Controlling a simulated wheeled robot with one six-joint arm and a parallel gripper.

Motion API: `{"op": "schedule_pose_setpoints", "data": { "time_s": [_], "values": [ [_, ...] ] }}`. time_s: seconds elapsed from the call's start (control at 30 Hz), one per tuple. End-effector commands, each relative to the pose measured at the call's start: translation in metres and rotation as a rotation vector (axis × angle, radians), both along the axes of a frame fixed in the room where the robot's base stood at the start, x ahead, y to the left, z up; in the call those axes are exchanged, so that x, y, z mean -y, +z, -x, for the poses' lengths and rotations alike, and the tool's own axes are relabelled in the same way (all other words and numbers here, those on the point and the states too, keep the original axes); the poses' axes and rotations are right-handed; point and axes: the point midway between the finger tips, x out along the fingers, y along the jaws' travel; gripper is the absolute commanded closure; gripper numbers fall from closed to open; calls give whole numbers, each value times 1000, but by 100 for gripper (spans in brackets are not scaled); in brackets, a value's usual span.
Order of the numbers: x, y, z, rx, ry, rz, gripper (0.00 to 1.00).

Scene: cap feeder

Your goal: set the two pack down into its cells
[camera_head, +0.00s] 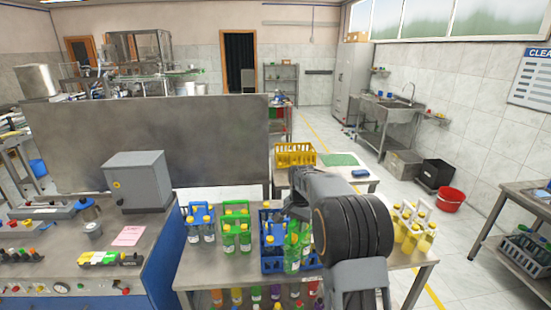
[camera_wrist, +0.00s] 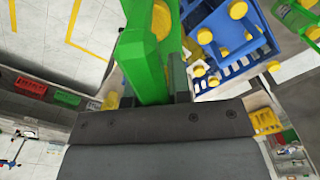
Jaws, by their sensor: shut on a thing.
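My gripper (camera_wrist: 152,88) is shut on the handle of a green two pack (camera_wrist: 148,50). In the wrist view a blue crate (camera_wrist: 215,22) with yellow caps and open cells shows right of the held pack. I cannot tell how far the bottle bottoms are from the cells. My arm hides the crate's right end in the head view.
A blue carrier (camera_head: 200,225) and a green carrier (camera_head: 236,228) of bottles stand left of the crate on the table. Yellow bottles (camera_head: 411,235) stand to the right, beyond my arm. A yellow crate (camera_head: 295,154) sits on a table behind.

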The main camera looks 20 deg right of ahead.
Motion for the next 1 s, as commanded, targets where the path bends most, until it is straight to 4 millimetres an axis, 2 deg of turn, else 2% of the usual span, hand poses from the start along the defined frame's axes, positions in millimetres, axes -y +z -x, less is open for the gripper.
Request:
{"op": "schedule_pose_setpoints", "data": {
  "time_s": [0.03, 0.13, 0.4, 0.7, 1.0],
  "values": [
    [4, 22, -1, 6, -65, 1, 100],
    [7, 45, 1, 6, -200, 1, 100],
    [9, 78, 8, 4, -495, 0, 100],
    [6, 88, 19, 2, -729, -1, 100],
    [4, 87, 25, 2, -843, -1, 100]
  ]
}}
